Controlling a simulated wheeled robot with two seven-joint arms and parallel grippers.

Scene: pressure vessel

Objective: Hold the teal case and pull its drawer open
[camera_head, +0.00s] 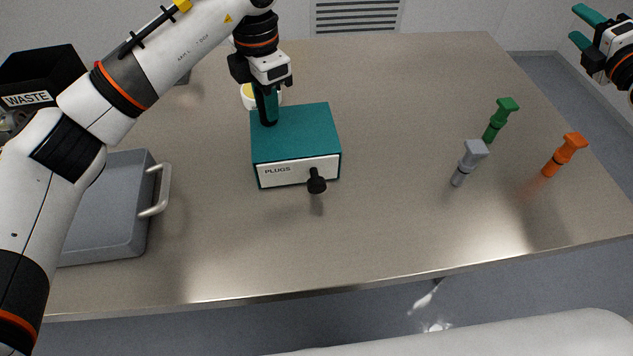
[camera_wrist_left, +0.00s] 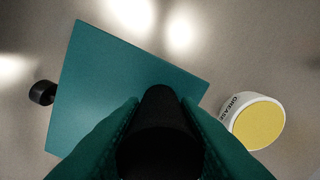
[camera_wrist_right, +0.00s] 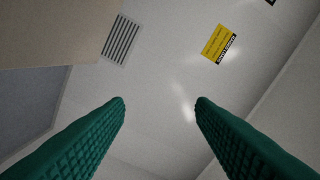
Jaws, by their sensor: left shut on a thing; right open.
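The teal case (camera_head: 293,134) sits on the metal table. Its white drawer front (camera_head: 290,172) reads PLUGS, bears a black knob (camera_head: 316,183) and looks closed. My left gripper (camera_head: 267,112) points down at the case's back left part, shut on a black post-like handle (camera_head: 269,122) there. In the left wrist view the teal fingers (camera_wrist_left: 160,130) press on both sides of this black handle; the case top (camera_wrist_left: 125,85) and the knob (camera_wrist_left: 42,93) show beyond. My right gripper (camera_head: 588,28) is open and empty, up at the far right, away from the case.
A grease tub (camera_head: 247,97) with a yellow top stands behind the case. A grey tray (camera_head: 108,215) and a black WASTE bin (camera_head: 42,80) are at the left. Table before the drawer is clear.

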